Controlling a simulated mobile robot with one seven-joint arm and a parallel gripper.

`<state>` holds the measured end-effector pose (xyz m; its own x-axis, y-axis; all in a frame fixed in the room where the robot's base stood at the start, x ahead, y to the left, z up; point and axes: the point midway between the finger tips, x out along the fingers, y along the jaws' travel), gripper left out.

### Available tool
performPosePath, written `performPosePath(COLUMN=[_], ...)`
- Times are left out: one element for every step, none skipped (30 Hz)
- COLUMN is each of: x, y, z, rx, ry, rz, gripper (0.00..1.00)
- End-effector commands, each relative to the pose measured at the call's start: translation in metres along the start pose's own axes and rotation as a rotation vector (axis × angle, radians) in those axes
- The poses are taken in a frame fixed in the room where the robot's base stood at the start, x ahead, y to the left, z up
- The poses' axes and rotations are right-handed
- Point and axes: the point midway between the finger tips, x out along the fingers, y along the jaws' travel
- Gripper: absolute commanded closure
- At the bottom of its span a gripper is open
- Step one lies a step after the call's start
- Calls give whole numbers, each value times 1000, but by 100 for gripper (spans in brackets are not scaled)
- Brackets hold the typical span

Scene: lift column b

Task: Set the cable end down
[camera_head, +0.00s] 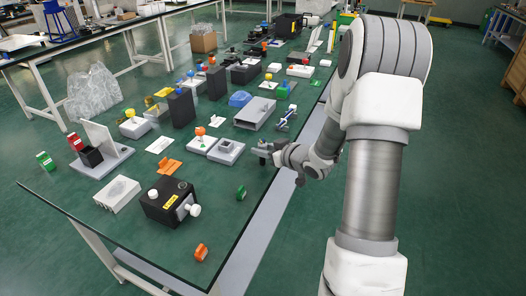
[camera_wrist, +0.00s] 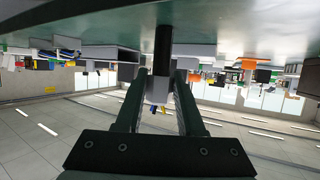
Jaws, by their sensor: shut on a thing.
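My gripper (camera_head: 264,151) is at the right edge of the long green table (camera_head: 225,245), close to the tabletop. In the wrist view its two dark fingers (camera_wrist: 160,92) close on a small pale grey piece (camera_wrist: 157,90), which seems to be the cable end. A black upright part (camera_wrist: 163,50) shows just beyond it, and small blue and yellow tips show below it. In the head view the held piece is too small to make out. I cannot tell whether it touches the table.
A grey open box (camera_head: 255,113) and a white square device (camera_head: 226,150) stand near my gripper. A black box with white knobs (camera_head: 170,201), a green piece (camera_head: 241,192) and an orange piece (camera_head: 201,252) lie nearer. Bare tabletop lies around the green piece.

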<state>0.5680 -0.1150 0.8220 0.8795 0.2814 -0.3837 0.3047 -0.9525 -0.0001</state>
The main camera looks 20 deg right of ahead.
Motion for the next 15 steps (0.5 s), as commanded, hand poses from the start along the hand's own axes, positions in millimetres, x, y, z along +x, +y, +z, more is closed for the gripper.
performPosePath(x=[0,0,0,0,0,0,1,1,1,1,1,1,1,1,1], y=[0,0,0,0,0,0,0,0,0,0,0,0,0,0,0], z=[-2,-2,-2,-1,0,1,2,3,2,2,2,2,2,2,2], rx=[-1,-1,-1,-1,-1,0,0,0,0,0,0,0,0,0,0], ry=[1,1,1,1,1,1,1,1,1,1,1,1,1,1,1], rz=[0,0,0,0,0,0,0,0,0,0,0,0,0,0,0], gripper=[100,100,100,100,100,100,100,100,57,52,46,39,34,33,33])
